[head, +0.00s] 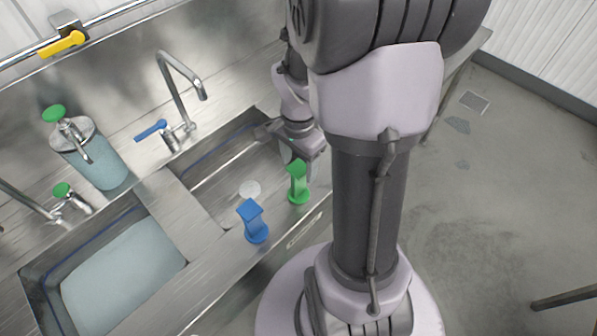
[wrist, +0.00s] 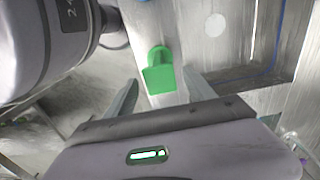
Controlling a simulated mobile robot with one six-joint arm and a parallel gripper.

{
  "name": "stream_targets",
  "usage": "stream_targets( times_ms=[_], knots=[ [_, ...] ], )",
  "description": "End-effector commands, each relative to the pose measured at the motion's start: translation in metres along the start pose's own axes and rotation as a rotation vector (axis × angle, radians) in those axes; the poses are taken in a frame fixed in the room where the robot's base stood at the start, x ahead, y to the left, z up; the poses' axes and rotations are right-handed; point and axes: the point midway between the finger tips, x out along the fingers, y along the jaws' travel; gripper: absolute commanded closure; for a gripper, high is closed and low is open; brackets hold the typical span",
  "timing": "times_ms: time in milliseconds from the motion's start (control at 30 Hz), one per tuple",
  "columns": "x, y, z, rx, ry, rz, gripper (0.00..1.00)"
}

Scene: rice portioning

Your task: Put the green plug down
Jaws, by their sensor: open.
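The green plug (head: 298,183) stands upright on the front rim of the steel sink unit, to the right of a blue plug (head: 253,220). In the wrist view the green plug (wrist: 159,72) is just beyond my fingers, roughly between their lines. My gripper (head: 300,155) is above and behind the green plug in the head view, partly hidden by my arm. In the wrist view my gripper (wrist: 165,92) has its two fingers spread wide, with nothing held between them.
The right basin (head: 215,165) looks empty, with a pale round drain (head: 249,189). The left basin holds bluish water (head: 125,270).

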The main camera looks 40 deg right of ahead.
Motion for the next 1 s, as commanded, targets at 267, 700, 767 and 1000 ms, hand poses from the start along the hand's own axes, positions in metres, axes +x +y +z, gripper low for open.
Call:
stream_targets(
  times_ms=[267,700,767,1000],
  knots=[
    [-0.043,0.0,0.0,0.0,0.0,0.0,0.37],
    [-0.169,0.014,0.147,-0.719,0.111,-0.359,0.37],
    [-0.184,0.028,0.174,-0.865,0.135,-0.433,0.37],
    [-0.199,0.054,0.21,-1.09,0.174,-0.548,0.37]
  ],
)
